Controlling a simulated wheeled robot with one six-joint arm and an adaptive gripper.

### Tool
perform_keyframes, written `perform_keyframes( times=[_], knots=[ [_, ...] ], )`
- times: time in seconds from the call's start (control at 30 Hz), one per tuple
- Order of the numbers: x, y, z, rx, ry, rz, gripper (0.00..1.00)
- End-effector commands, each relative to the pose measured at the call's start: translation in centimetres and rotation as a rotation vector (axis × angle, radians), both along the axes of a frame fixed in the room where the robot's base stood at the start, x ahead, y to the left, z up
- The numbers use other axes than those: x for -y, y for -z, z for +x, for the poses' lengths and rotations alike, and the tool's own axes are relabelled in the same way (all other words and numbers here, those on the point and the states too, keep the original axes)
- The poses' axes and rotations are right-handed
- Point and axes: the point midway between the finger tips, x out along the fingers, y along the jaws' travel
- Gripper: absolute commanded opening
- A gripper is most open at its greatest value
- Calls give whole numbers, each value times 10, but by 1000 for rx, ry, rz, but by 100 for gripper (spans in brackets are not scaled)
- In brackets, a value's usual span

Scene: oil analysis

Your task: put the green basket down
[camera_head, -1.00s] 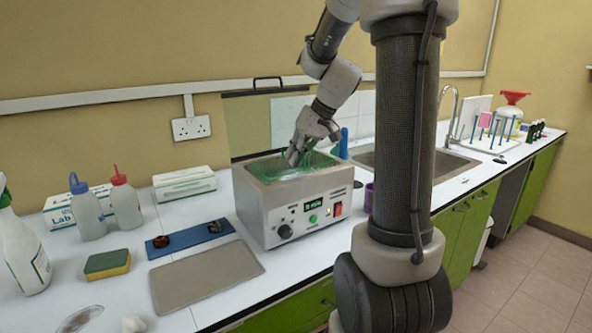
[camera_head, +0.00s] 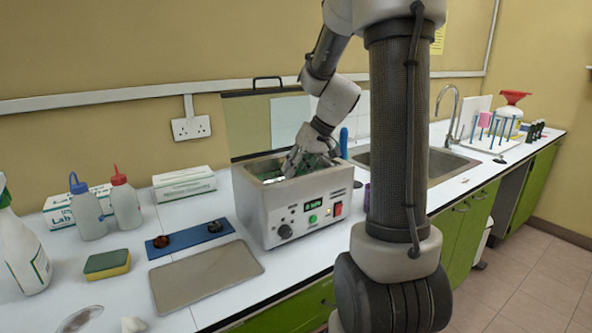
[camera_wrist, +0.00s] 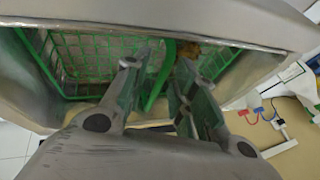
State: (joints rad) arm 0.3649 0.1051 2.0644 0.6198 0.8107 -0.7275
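The green wire basket (camera_wrist: 92,52) sits down inside the metal tank of the grey bath unit (camera_head: 312,208), mostly hidden by its walls in the head view. Green mesh shows behind and to both sides of my fingers in the wrist view. My gripper (camera_wrist: 160,75) points down into the tank, with its two fingers on either side of the basket's green handle (camera_wrist: 155,88). The basket's contact with the tank floor is hidden.
A grey tray (camera_head: 207,275), a blue strip (camera_head: 190,237) and a sponge (camera_head: 107,263) lie left of the bath. Bottles and boxes stand behind them. The sink (camera_head: 430,166) and a tube rack are to the right. The tray's surface is bare.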

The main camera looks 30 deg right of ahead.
Motion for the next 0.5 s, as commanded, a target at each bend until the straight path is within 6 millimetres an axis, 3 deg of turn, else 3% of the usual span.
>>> perform_keyframes(
  times=[0.17, 0.5],
  knots=[
    [6, -16, -6, 5, 2, -2, 27],
    [29, -81, -34, 4, 1, -2, 27]
  ],
)
